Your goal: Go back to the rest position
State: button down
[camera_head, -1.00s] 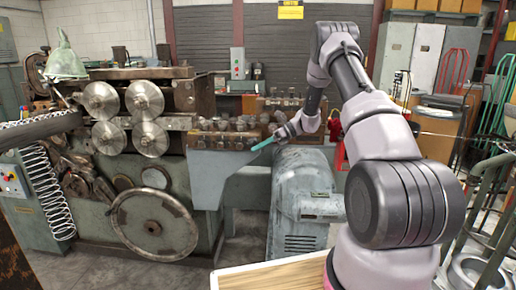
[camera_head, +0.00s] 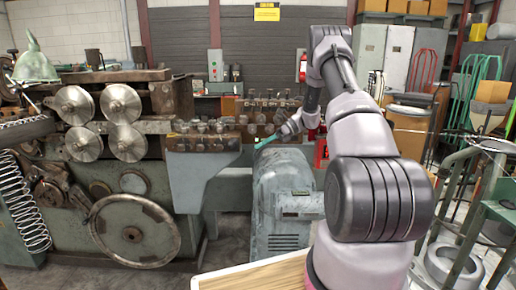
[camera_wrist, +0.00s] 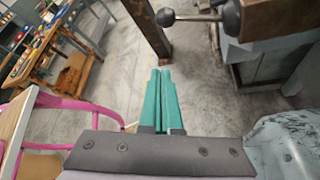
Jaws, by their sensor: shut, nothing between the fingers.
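My gripper (camera_head: 266,141) is the teal tip at the end of my arm, in the middle of the head view. It points left, above the grey-green rounded motor housing (camera_head: 283,195) and in front of the spring coiler (camera_head: 120,150). In the wrist view my gripper's teal fingers (camera_wrist: 162,88) lie side by side, closed with nothing between them. Below them the wrist view shows bare concrete floor. The fingers appear apart from the machine.
A wooden-topped surface (camera_head: 255,277) is at the bottom, close to my arm. In the wrist view a dark lever with a round knob (camera_wrist: 165,17) juts in at the top, with pink tubing (camera_wrist: 60,101) at left. A green cart frame (camera_head: 490,215) stands right.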

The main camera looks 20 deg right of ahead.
jog(key=s+a+r+n+h, duration=0.3)
jog(key=s+r+n, duration=0.2)
jog(key=s+r, duration=0.45)
jog(key=s+a+r+n+h, duration=0.3)
jog(key=s+r+n, duration=0.25)
jog(key=r, duration=0.65)
jog(key=s+r+n+t+h, duration=0.2)
jog(key=s+n, duration=0.3)
jog(key=s, duration=0.6)
jog(key=s+r+n+t+h, duration=0.2)
jog(key=s+r+n+t, duration=0.2)
jog(key=s, duration=0.7)
jog(key=shift+a+n+t+h, duration=0.25)
jog(key=shift+n+t+h, duration=0.15)
jog(key=shift+n, duration=0.25)
jog(key=shift+r, duration=0.1)
